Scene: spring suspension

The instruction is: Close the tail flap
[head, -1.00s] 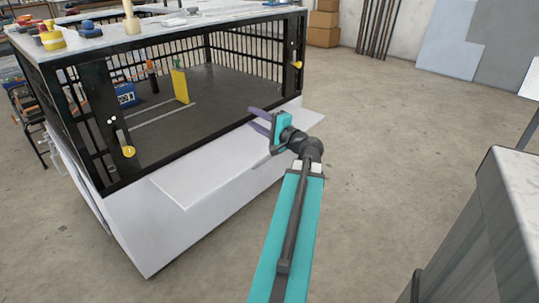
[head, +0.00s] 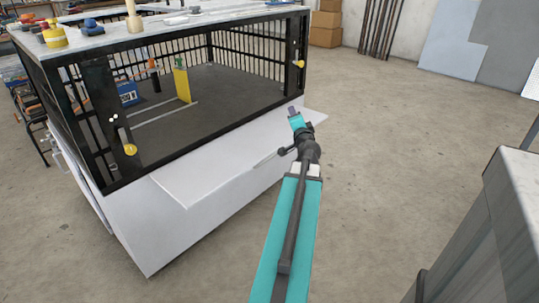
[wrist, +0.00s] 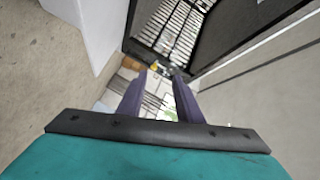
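The tail flap (head: 215,178) is a white panel along the lower edge of the black barred box (head: 150,168). It is folded down and sticks outward, so the box's near side is open. In the head view my gripper (head: 294,116) is over the flap's right end, with its fingers mostly hidden; I cannot tell whether it touches the flap. In the wrist view its two purple fingers (wrist: 160,76) are apart with nothing gripped between them. Yellow-knobbed latches sit on the left post (head: 130,150) and right post (head: 300,64) of the opening.
Inside the box stand a yellow upright piece (head: 181,86) and a blue case (head: 127,93). Several small items lie on the box's light top (head: 160,22). A grey cabinet (head: 490,225) stands at the right. The concrete floor (head: 400,130) between is clear.

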